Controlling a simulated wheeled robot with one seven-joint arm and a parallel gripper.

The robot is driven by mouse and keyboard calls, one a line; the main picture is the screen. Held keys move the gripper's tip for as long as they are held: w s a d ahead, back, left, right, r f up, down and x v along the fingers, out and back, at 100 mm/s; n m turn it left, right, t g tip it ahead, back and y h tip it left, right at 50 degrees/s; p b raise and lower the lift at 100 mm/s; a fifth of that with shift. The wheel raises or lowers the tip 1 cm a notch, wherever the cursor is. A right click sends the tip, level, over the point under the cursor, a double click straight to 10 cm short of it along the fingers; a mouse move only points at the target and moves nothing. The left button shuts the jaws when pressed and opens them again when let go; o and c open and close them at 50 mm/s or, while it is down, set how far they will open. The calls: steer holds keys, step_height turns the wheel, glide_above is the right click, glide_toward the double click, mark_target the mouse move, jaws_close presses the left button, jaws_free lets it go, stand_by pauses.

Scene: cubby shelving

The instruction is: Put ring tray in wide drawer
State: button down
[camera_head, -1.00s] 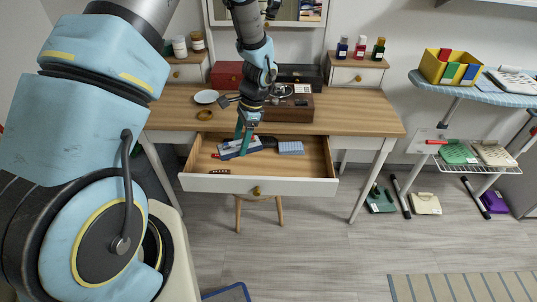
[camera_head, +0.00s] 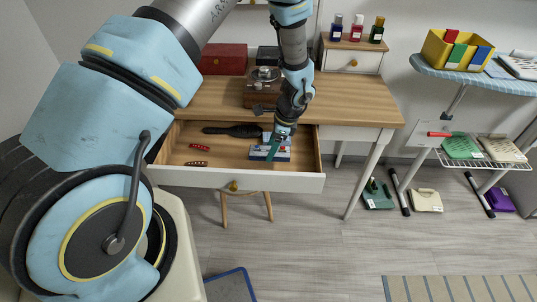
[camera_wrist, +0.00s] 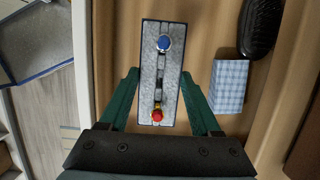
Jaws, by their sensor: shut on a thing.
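The ring tray (camera_wrist: 160,75) is a small grey-lined rectangle with dark edges, holding rings with blue and red tops. My gripper (camera_wrist: 162,98) is shut on its long sides, with one green finger on each. In the head view, my gripper (camera_head: 272,147) holds the ring tray (camera_head: 262,154) inside the outline of the open wide drawer (camera_head: 215,177), towards its right end. In the wrist view the tray lies over the wooden drawer floor (camera_wrist: 205,50), near the front wall. I cannot tell whether it touches the floor.
A black hairbrush (camera_head: 232,131), a red item (camera_head: 200,148) and a small patterned clip (camera_head: 196,163) lie in the drawer. A blue checked box (camera_wrist: 229,86) sits just right of the tray in the wrist view. A brown box (camera_head: 262,88) stands on the tabletop.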

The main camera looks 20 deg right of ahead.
steer(key=shift+f+p, duration=0.55)
steer(key=shift+f, duration=1.7)
steer(key=shift+f, duration=0.1)
steer(key=shift+c, duration=0.5)
jaws_free()
